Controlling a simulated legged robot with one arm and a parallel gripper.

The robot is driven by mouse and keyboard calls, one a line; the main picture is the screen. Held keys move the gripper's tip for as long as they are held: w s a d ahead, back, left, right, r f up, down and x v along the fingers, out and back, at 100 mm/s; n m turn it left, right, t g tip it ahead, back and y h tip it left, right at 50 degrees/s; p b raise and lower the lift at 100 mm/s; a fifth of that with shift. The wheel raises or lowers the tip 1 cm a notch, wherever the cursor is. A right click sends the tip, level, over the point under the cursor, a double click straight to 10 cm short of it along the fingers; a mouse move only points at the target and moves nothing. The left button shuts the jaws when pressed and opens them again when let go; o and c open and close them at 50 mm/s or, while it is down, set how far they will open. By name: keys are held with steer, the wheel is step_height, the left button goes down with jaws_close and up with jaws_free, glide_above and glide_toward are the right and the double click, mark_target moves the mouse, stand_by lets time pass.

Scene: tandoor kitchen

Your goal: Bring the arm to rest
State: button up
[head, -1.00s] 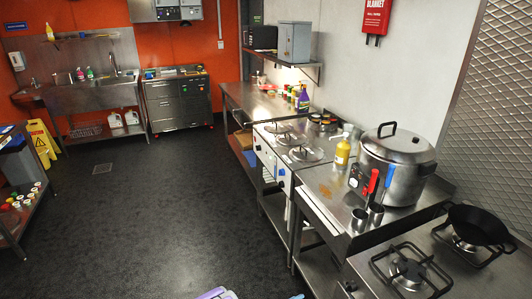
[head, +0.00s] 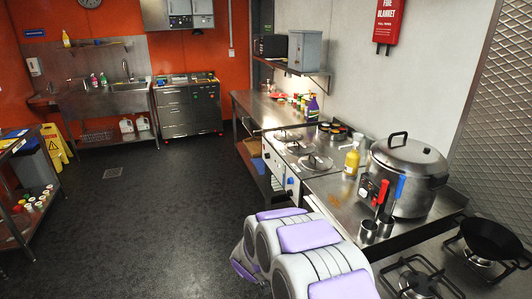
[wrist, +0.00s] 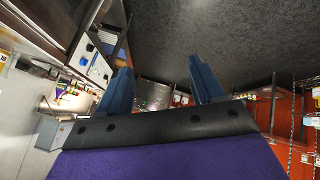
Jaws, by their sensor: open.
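My gripper (wrist: 163,85) shows in the wrist view with its two blue fingers spread apart. Nothing is between them, and dark floor lies beyond. The wrist picture is rolled on its side, with the counter at left and the red wall at right. In the head view my grey and purple arm (head: 305,245) is folded at the bottom centre, beside the front of the steel counter. The gripper's fingers cannot be made out in the head view. I cannot tell whether the arm touches the counter edge.
A large steel pot (head: 405,178), a yellow bottle (head: 352,163) and red- and blue-handled tools (head: 390,200) stand on the right counter. A gas burner (head: 418,284) is nearest me. A yellow wet-floor sign (head: 55,146) stands at left. The middle floor (head: 140,220) is clear.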

steer(key=s+d+r+m+g+y, duration=0.2)
steer(key=s+r+g+y, duration=0.15)
steer(key=s+r, duration=1)
steer(key=s+d+r+m+g+h, duration=0.1)
steer(key=s+d+m+g, duration=0.1)
steer(key=s+d, duration=0.4)
steer(key=s+d+r+m+g+h, duration=0.1)
steer(key=s+d, duration=0.4)
steer(key=s, duration=1)
steer(key=s+d+r+m+g+h, duration=0.2)
steer(key=s+d, duration=0.4)
steer(key=s, duration=0.4)
steer(key=shift+s+d+m+g, duration=0.2)
steer(key=shift+d+m+g, duration=0.15)
steer(key=shift+m+g, duration=0.4)
